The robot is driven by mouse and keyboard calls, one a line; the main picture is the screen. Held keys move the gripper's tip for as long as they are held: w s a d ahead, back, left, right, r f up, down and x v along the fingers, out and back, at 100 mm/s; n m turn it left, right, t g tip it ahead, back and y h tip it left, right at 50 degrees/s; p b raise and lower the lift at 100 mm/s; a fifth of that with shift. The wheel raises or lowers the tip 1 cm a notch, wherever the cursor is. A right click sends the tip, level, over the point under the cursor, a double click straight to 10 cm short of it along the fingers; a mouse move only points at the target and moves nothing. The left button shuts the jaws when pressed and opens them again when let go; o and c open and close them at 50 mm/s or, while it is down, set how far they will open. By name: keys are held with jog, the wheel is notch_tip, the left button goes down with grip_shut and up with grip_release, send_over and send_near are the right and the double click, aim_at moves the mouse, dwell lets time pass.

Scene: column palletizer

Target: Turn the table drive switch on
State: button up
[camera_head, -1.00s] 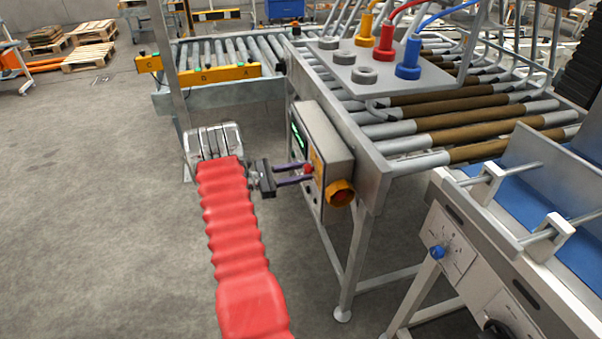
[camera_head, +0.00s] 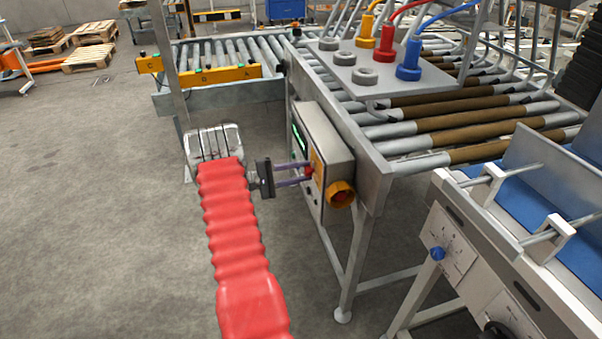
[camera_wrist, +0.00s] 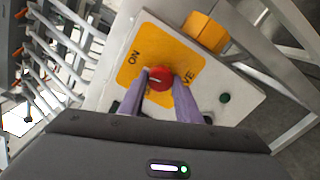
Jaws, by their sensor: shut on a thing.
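The table drive switch is a red knob (camera_wrist: 159,80) on a yellow plate (camera_wrist: 133,66) marked "ON" in the wrist view. The plate is on the front of a grey control box (camera_head: 325,142) fixed to the side of the roller table. My gripper (camera_head: 308,175) reaches the box from the left in the head view. Its two purple fingers are shut on the red knob, one on each side, as the wrist view (camera_wrist: 160,88) shows. A pale line marks the knob's face. The fingers hide part of the plate's lettering.
A yellow-orange housing with a red button (camera_head: 341,194) sticks out at the box's lower right. The roller table (camera_head: 470,125) stands behind, and a second machine with a blue knob (camera_head: 437,253) is at right. Open floor (camera_head: 90,220) lies to the left.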

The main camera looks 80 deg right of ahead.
jog(key=shift+a+f+m, duration=0.1)
jog(key=shift+m, duration=0.9)
jog(key=o, duration=1.1)
jog(key=shift+c, duration=0.2)
jog(key=v, duration=1.3)
jog(key=shift+w+a, duration=0.15)
jog(key=shift+w, duration=0.2)
